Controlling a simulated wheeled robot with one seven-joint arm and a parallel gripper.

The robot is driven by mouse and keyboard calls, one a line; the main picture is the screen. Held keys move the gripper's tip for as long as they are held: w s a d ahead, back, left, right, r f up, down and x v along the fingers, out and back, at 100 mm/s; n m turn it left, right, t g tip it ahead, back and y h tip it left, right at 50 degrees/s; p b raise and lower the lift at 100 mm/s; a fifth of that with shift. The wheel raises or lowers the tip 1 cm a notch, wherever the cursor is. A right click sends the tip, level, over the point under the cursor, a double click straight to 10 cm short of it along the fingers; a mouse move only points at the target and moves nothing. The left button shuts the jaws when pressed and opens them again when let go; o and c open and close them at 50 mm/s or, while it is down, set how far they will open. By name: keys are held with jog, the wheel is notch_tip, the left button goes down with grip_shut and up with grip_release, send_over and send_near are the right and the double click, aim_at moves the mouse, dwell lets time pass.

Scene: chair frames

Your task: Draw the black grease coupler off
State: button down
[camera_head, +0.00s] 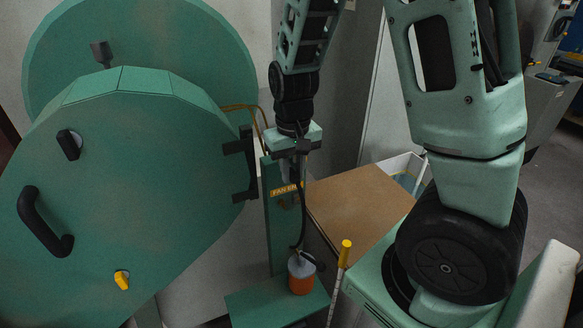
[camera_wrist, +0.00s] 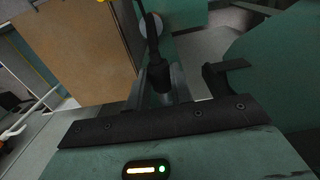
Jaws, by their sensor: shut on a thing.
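The black grease coupler (camera_head: 295,173) is in front of the upper part of a green post (camera_head: 279,230) in the head view, just below my gripper (camera_head: 293,150). My gripper is shut on it. In the wrist view the coupler (camera_wrist: 159,76) stands out past the dark bar of my gripper, with a black hose at its far end. A small pale metal part shows beside its near end. The fingertips are mostly hidden, and I cannot tell whether the coupler is seated on a fitting.
The hose runs down to an orange grease pot (camera_head: 301,278) on a green base plate (camera_head: 262,306). A big green round door (camera_head: 120,190) with black handles fills the left. A brown board (camera_head: 360,205) and a yellow-topped rod (camera_head: 345,250) are at right.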

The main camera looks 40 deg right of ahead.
jog(key=shift+s+a+p, duration=0.1)
jog(key=shift+s+a, duration=0.15)
jog(key=shift+s, duration=0.65)
jog(key=shift+s+a+p, duration=0.1)
jog(key=shift+s+a, duration=0.2)
jog(key=shift+s, duration=0.65)
jog(key=shift+s+a+p, duration=0.1)
jog(key=shift+s+a, duration=0.15)
jog(key=shift+s, duration=0.65)
jog(key=shift+r, duration=0.1)
